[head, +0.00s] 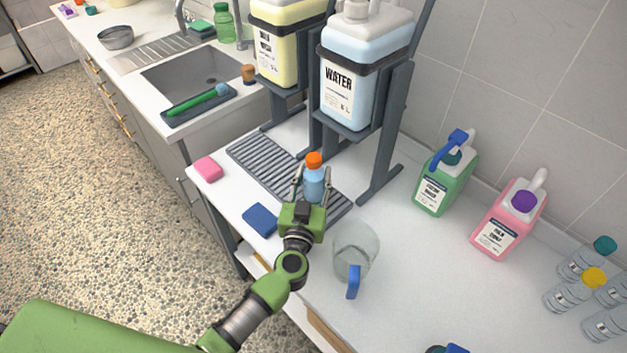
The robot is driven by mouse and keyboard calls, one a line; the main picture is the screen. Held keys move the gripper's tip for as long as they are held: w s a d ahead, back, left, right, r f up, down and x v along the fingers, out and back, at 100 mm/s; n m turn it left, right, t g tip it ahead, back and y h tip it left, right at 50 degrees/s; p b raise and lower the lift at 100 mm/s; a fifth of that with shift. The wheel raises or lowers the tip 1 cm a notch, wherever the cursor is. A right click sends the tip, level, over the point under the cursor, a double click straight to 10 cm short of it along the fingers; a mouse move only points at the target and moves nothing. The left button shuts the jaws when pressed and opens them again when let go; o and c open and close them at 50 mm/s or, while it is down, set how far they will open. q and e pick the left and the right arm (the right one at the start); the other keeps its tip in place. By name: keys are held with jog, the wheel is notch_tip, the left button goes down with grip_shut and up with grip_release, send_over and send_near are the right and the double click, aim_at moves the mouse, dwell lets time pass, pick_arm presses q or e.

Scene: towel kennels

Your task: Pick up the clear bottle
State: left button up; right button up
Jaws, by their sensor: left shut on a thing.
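A small bottle (314,184) with an orange cap and light blue, see-through body stands upright over the grey ribbed drain mat. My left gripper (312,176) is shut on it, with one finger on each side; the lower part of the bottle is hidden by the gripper. I cannot tell whether its base touches the mat. Several clear bottles stand at the far right, among them one with a yellow cap (566,293) and one with a teal cap (583,260). My right gripper is not in view.
A water jug (347,92) and a yellow jug (277,40) sit on dark stands behind the mat (262,164). A clear pitcher (352,250), blue sponge (260,220), pink sponge (208,169), green jug (437,190) and pink jug (508,222) stand around.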

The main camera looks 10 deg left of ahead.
aim_at(313, 168)
pick_arm(q)
jog(key=shift+r, duration=0.2)
jog(key=shift+r+p, duration=0.25)
jog(key=shift+p, duration=0.05)
jog(key=r+p, duration=0.2)
jog(key=r, duration=0.1)
jog(key=shift+s+r, duration=0.3)
jog(key=shift+s, duration=0.05)
jog(key=s+r+p, duration=0.1)
jog(key=r, duration=0.1)
jog(key=s+r+p, duration=0.1)
jog(key=s, duration=0.1)
jog(key=s+r+p, duration=0.1)
jog(key=r+p, duration=0.1)
jog(key=shift+s+d+r, duration=0.25)
jog(key=shift+s+r, duration=0.05)
jog(key=s+d+r, duration=0.1)
jog(key=s+r, duration=0.2)
jog(key=s, duration=0.6)
jog(key=s+a+r+b, duration=0.2)
jog(key=s+a+r, duration=0.1)
jog(key=s+a, duration=0.5)
jog(key=shift+s+m+h, duration=0.3)
jog(key=shift+s, duration=0.55)
